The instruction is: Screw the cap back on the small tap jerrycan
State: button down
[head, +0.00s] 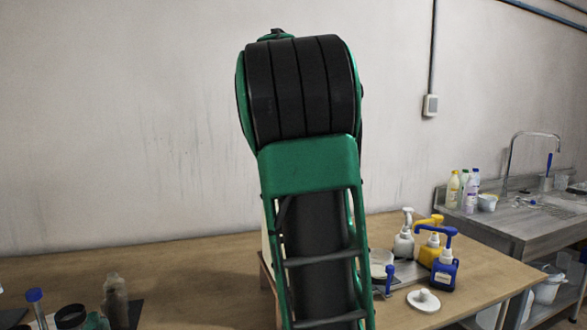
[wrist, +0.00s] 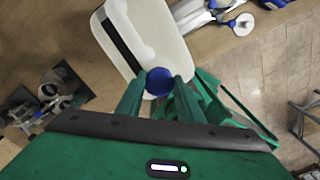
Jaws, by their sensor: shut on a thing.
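In the wrist view my gripper (wrist: 158,82) has its two green fingers shut on a round blue cap (wrist: 158,79). A large white jerrycan (wrist: 165,35) with a dark strip along one side lies just beyond the fingertips. The cap overlaps the near end of the jerrycan in this view; I cannot tell whether it touches it or sits on a neck. In the head view my arm hides the gripper and cap. Only a pale edge, possibly the jerrycan (head: 266,238), shows left of my arm.
Right of my arm stand white (head: 404,240), yellow (head: 430,248) and blue (head: 444,272) pump containers, with a white knobbed lid (head: 424,300) in front. Dark vessels and a grey bottle (head: 115,303) stand at the left. The table's (head: 175,265) back left is clear. A sink bench is far right.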

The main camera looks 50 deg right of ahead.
jog(key=c, duration=1.4)
grip_release()
jog(key=shift+w+a, duration=0.1)
jog(key=shift+a, duration=0.1)
jog(key=shift+c, duration=0.2)
jog(key=shift+d, duration=0.1)
jog(key=shift+n, duration=0.3)
jog(key=n, duration=0.3)
jog(key=shift+n, duration=1.1)
jog(key=n, duration=0.5)
jog(key=shift+n, duration=0.4)
